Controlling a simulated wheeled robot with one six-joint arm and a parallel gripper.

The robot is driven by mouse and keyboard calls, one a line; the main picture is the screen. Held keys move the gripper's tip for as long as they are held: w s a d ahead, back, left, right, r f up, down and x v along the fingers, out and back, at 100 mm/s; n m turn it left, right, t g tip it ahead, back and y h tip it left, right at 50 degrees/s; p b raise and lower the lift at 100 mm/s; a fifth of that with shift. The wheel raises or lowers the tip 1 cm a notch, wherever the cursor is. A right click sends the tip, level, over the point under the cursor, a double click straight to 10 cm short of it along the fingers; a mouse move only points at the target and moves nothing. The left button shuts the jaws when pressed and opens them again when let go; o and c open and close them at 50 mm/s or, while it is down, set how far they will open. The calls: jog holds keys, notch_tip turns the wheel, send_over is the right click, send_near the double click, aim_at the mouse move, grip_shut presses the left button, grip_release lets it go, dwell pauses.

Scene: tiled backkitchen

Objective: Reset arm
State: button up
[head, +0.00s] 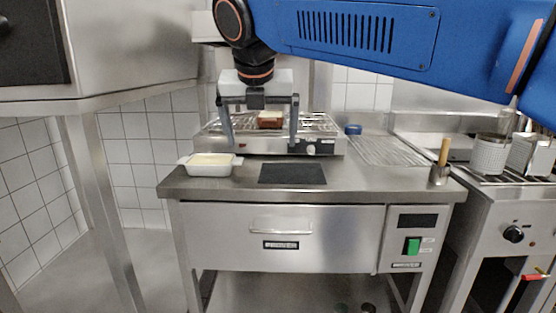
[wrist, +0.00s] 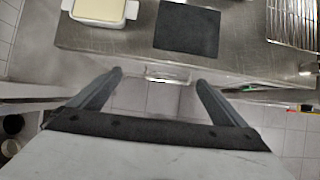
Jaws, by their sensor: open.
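My gripper (head: 262,146) hangs from the blue arm, its two dark fingers spread wide with nothing between them. In the head view it appears in front of the grill at the back of the steel counter. In the wrist view my gripper (wrist: 159,78) is open over the counter's front edge, with the drawer handle and floor tiles showing between and below the fingers. A piece of toast-coloured food (head: 270,122) lies on the grill (head: 325,146), seen between the fingers in the head view.
A white dish with pale yellow content (head: 187,171) stands at the counter's left, beside a dark mat (head: 292,181). A wire rack (head: 385,151) and a metal pot with a wooden handle (head: 440,174) are at right. A steel cabinet (head: 130,45) is at upper left.

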jog(key=s+d+f+m+g, duration=0.1)
jog(key=s+d+f+m, duration=0.2)
jog(key=d+f+m, duration=0.6)
jog(key=s+d+f+m, duration=0.4)
jog(key=d+m, duration=0.4)
jog(key=d, duration=0.5)
jog(key=s+d+f+m, duration=0.5)
jog(key=s+f+m, duration=0.2)
jog(key=f+m, duration=0.2)
jog(key=s+d+f+m, duration=0.5)
jog(key=s+f+m, duration=0.2)
jog(key=f+m, duration=0.2)
jog(key=shift+s+d+f+m, duration=0.3)
jog(key=shift+d+f+m, duration=0.1)
jog(key=shift+f, duration=0.05)
